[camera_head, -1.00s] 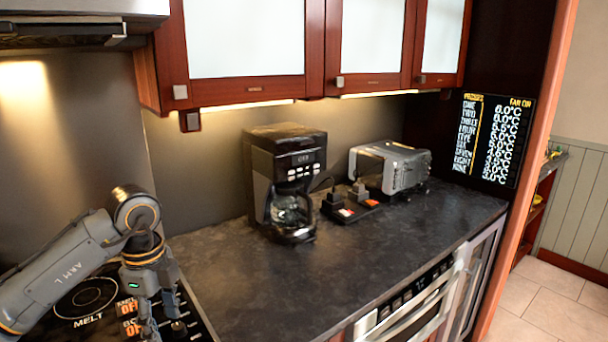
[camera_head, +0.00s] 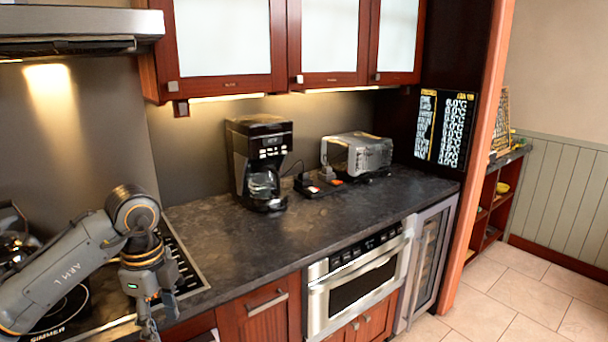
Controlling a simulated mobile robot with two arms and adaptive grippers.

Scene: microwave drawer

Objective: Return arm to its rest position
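My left arm comes in from the left in the head view, bent at the elbow over the stove (camera_head: 185,270). My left gripper (camera_head: 148,328) hangs down near the stove's front edge, cut by the bottom of the picture. I cannot tell whether its fingers are apart, and I see nothing held in it. The microwave drawer (camera_head: 352,288) is set in the cabinet front under the dark counter and looks closed. My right arm and gripper are not in view.
A coffee maker (camera_head: 260,163) and a silver toaster (camera_head: 357,154) stand at the back of the dark counter (camera_head: 230,235), whose front part is clear. A glass-door cooler (camera_head: 428,262) is right of the drawer. Tiled floor (camera_head: 525,300) is open at the right.

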